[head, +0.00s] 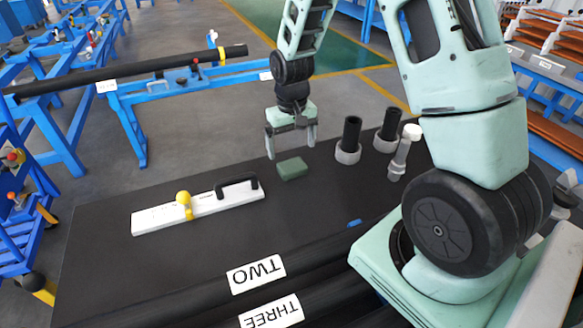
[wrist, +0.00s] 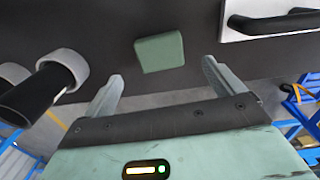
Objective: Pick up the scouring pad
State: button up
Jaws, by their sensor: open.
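The scouring pad is a small dark green block (head: 292,168) lying flat on the black table top, near its far edge. In the wrist view the pad (wrist: 160,52) lies ahead of my fingertips, roughly centred between them. My gripper (head: 291,146) is open and empty, above the table and just behind the pad as the head view shows it. Its two fingers (wrist: 162,72) are spread wider than the pad, and neither appears to touch it. The pad is fully in sight.
A white board (head: 160,218) with a black handle and yellow knob lies left of the pad. Two black cylinders in grey collars (head: 348,154) and a grey, white-capped post (head: 404,152) stand to the right. Black tubes labelled TWO (head: 256,274) and THREE lie in front.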

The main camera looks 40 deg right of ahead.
aim_at(292, 165)
jog(key=shift+s+f+p, duration=0.1)
jog(key=shift+f+p, duration=0.45)
jog(key=shift+f, duration=3)
jog(key=c, duration=1.1)
